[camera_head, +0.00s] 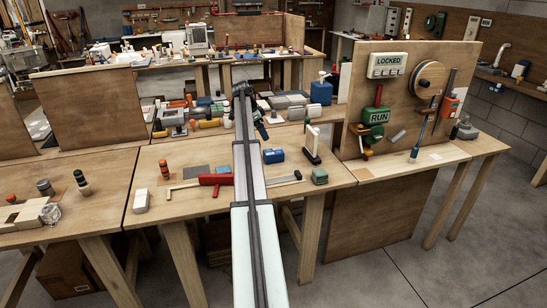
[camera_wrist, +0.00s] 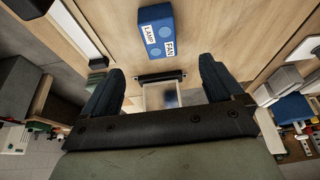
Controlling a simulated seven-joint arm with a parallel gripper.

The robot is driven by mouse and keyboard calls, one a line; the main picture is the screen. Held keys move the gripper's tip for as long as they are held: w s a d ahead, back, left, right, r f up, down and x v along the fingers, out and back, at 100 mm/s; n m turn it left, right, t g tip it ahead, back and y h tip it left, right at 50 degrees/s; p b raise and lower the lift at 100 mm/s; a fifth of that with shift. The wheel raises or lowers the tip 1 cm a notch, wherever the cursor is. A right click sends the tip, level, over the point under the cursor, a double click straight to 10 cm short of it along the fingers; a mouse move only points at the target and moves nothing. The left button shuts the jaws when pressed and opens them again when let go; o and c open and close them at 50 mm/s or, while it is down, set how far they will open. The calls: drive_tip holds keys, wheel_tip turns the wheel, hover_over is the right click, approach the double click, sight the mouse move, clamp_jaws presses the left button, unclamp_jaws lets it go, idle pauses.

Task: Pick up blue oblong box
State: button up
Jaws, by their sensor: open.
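The blue oblong box (camera_head: 273,156) lies on the middle workbench, just right of my arm in the head view. In the wrist view the blue box (camera_wrist: 158,30) shows whole at the top centre, with white labels reading LAMP and FAN on one face. My gripper (camera_wrist: 157,82) is open, with its two dark fingers wide apart and the box beyond their tips, not between them. In the head view my gripper (camera_head: 260,124) is small and dark at the far end of the arm, and its fingers are hard to make out.
A red clamp (camera_head: 215,180) with a long bar lies left of the box. Tools crowd the bench behind. An upright board (camera_head: 400,80) stands at the right.

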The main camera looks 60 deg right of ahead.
sight(272, 151)
drive_tip(key=x, duration=1.3)
drive_tip(key=shift+s+f, duration=0.15)
drive_tip(key=shift+f, duration=0.2)
drive_tip(key=shift+c, duration=0.3)
drive_tip(key=c, duration=1.2)
